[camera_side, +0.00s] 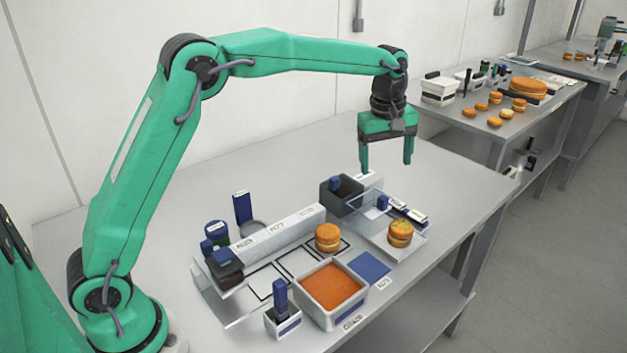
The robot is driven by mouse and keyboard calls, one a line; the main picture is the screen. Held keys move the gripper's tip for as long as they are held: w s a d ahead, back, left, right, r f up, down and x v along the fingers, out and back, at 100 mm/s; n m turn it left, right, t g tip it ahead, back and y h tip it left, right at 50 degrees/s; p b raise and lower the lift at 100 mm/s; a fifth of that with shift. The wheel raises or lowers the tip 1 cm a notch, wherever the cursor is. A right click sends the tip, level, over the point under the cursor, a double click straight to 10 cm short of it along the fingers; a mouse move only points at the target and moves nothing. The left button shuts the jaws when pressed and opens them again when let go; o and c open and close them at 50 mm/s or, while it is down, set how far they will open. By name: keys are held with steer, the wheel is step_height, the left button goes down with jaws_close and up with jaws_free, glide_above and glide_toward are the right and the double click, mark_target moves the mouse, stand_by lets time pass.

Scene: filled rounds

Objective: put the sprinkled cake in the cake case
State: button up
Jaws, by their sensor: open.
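The sprinkled cake (400,234) is a round orange-brown filled cake with green and pale specks on top. It rests at the right of the work table, at the right part of a low, clear-walled holder (416,248). This holder may be the cake case; I cannot tell for certain. A plain filled cake (327,237) sits to the left on a pale board with dark outlined rectangles. My gripper (386,167) is open and empty, fingers pointing down, well above the table and up from the sprinkled cake in the picture.
A white tub of orange crumbs (331,289) stands at the front, beside a blue mat (369,267). A dark grey box (341,196) stands behind the clear holder. Blue-lidded jars (217,232) stand at left. The table's right side is clear.

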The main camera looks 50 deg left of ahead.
steer(key=s+a+r+m+t, duration=0.1)
steer(key=s+a+r+m, duration=0.2)
steer(key=s, duration=0.5)
steer(key=s+a+r+m+t, duration=0.1)
steer(key=s+a+r+m, duration=0.15)
steer(key=s+r, duration=0.45)
steer(key=s+f+m+t, duration=0.1)
steer(key=s+f+m, duration=0.2)
steer(key=s, duration=0.6)
steer(key=s+a+f+m+t, duration=0.1)
steer(key=s+f+m, duration=0.3)
steer(key=s, duration=0.5)
steer(key=shift+a+f, duration=0.25)
steer(key=shift+f, duration=0.05)
